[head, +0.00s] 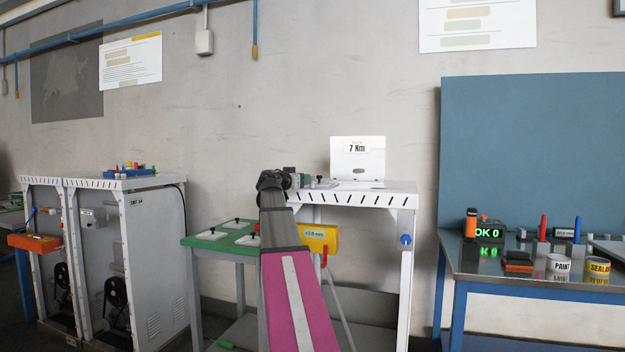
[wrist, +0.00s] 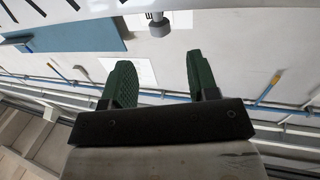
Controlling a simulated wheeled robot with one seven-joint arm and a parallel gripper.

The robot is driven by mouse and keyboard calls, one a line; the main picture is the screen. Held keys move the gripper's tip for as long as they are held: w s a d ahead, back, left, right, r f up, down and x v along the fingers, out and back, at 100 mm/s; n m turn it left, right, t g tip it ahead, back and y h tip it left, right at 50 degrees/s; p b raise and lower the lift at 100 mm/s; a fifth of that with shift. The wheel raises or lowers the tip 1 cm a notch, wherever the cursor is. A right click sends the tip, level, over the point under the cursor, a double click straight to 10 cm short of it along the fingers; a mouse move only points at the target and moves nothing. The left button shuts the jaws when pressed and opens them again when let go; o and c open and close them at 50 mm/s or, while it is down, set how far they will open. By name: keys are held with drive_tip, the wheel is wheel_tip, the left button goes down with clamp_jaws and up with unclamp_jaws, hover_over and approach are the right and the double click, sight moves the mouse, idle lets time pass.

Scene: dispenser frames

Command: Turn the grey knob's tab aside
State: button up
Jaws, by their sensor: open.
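In the wrist view, a small grey knob (wrist: 159,26) sticks out from the edge of a white frame panel (wrist: 215,8) at the top. Its tab is too small to tell apart. My gripper (wrist: 157,76) has two green fingers spread wide and empty. The knob lies past the fingertips, roughly in line with the gap between them, and apart from them. In the head view, my gripper (head: 308,181) is at the left end of the white dispenser frame's top (head: 385,188). I cannot make out the grey knob there.
A white plate marked 7 Nm (head: 357,158) stands on the frame. A yellow box (head: 319,238) hangs below my gripper, and a blue knob (head: 405,240) is on the right leg. A green-topped table (head: 205,243) stands left. A bench (head: 480,268) with cans stands right.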

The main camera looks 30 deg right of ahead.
drive_tip(key=x, duration=0.8)
drive_tip(key=shift+w+d+f, duration=0.1)
drive_tip(key=shift+w+d, duration=0.1)
drive_tip(key=shift+d, duration=0.05)
drive_tip(key=c, duration=0.9)
